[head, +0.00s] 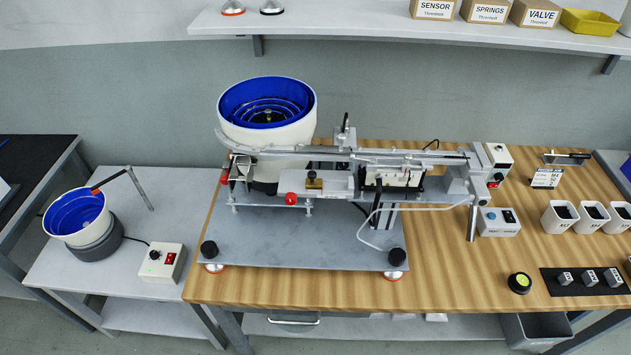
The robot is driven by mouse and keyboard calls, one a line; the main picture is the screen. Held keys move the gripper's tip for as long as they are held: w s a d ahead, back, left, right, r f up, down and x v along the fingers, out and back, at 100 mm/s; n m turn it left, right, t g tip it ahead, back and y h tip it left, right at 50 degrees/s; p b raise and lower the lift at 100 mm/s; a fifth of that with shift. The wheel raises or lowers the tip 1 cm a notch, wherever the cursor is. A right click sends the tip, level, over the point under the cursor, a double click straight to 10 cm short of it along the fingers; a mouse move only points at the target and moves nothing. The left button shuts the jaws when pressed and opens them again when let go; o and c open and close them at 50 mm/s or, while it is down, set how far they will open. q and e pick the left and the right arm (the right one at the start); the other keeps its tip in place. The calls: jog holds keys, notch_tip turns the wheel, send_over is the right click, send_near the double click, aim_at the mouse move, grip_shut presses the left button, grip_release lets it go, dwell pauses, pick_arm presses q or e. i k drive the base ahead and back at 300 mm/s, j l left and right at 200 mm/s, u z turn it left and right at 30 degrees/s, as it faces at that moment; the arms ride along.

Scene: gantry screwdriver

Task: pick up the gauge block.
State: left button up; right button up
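I cannot tell for sure which thing is the gauge block. Three small grey metal blocks stand in a row on a black mat (550,285) at the right front of the wooden table: a left block (565,279), a middle block (589,278) and a right block (612,277). Any marks on them are too small to read. A small brass-coloured piece (314,183) also sits on the gantry machine in the middle. Neither of my grippers is in view.
The gantry machine (330,240) with a blue-lined bowl feeder (267,105) fills the left of the wooden table (450,275). White bins (560,217) stand behind the mat. A black-and-yellow disc (519,283) lies left of it. The front middle is clear.

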aim_at(590, 279)
jog(key=z, duration=1.85)
